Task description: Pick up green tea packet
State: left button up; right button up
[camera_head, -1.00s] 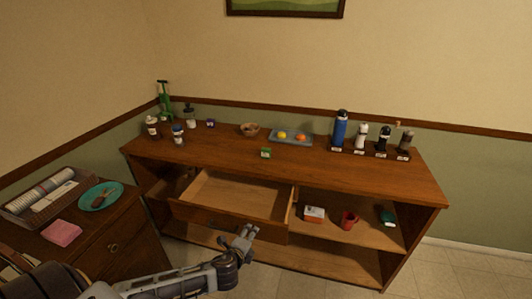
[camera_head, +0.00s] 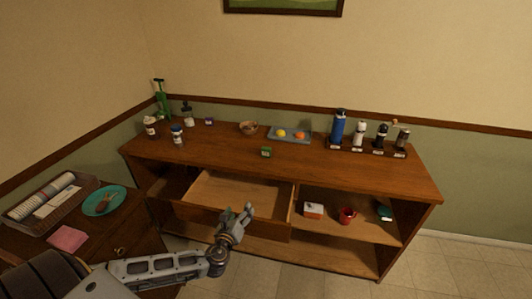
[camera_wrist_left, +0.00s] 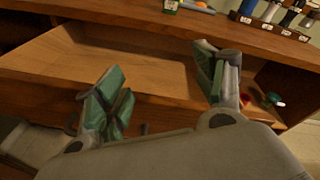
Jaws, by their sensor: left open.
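The green tea packet is most likely the small green box (camera_head: 266,153) near the front edge of the wooden counter top, at its middle in the head view. It also shows at the top of the left wrist view as a green box (camera_wrist_left: 171,6) with a pale label. My left gripper (camera_head: 238,213) is open and empty, in front of the open drawer and lower than the counter top. In the left wrist view its two fingers (camera_wrist_left: 160,88) are spread wide, with the drawer behind them. The right gripper is not in view.
The open drawer (camera_head: 240,188) is empty and juts out below the counter. Behind the green box are a grey tray (camera_head: 303,139) with fruit and a bowl (camera_head: 248,128). Bottles (camera_head: 337,127) stand at the right. A red mug (camera_head: 346,215) sits on the lower shelf.

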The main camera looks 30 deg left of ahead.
aim_at(265, 151)
jog(key=i+j, duration=0.15)
jog(key=i, duration=0.25)
jog(key=i+j, duration=0.1)
jog(key=i, duration=0.35)
